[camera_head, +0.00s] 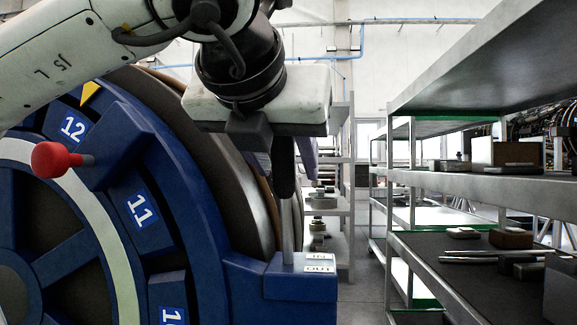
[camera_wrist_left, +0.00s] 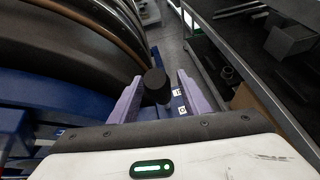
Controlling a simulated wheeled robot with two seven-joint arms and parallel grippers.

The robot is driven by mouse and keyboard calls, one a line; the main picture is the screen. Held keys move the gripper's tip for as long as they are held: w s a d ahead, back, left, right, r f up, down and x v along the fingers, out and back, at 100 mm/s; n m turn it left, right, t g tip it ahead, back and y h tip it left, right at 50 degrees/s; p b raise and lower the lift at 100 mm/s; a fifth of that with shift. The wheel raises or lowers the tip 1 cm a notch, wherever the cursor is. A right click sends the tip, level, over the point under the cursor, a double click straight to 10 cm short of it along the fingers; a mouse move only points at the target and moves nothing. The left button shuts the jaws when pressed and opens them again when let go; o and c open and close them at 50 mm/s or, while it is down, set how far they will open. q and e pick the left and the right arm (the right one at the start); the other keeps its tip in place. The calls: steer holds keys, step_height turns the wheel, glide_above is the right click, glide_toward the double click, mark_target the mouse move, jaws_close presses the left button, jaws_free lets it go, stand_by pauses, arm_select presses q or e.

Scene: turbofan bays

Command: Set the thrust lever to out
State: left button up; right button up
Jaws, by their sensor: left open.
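The thrust lever (camera_head: 286,225) is a metal rod with a black grip. It stands close to upright on a blue base (camera_head: 300,285) with IN and OUT labels on its top, IN behind OUT. My left gripper (camera_head: 280,155) is above the base, reaching down at the lever's grip. In the left wrist view, the black grip (camera_wrist_left: 155,84) sits between the two purple fingers of my open left gripper (camera_wrist_left: 158,95). I cannot tell whether either finger touches it. The labels (camera_wrist_left: 180,103) show partly beside the right finger. My right gripper is not in view.
A large blue ring (camera_head: 190,200) with numbered plates and a red knob (camera_head: 55,160) fills the left. A metal shelf rack (camera_head: 480,182) holding parts stands on the right. A narrow strip of floor (camera_head: 363,240) lies between.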

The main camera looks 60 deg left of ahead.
mark_target(280, 146)
arm_select(q)
steer(key=p+v, duration=0.1)
steer(key=v, duration=0.5)
steer(key=shift+s+d+r+p, duration=0.1)
steer(key=shift+d+r+p, duration=0.1)
steer(key=shift+p, duration=0.1)
steer(key=shift+s+d+r, duration=0.15)
steer(key=shift+s+d, duration=0.2)
steer(key=shift+s, duration=0.05)
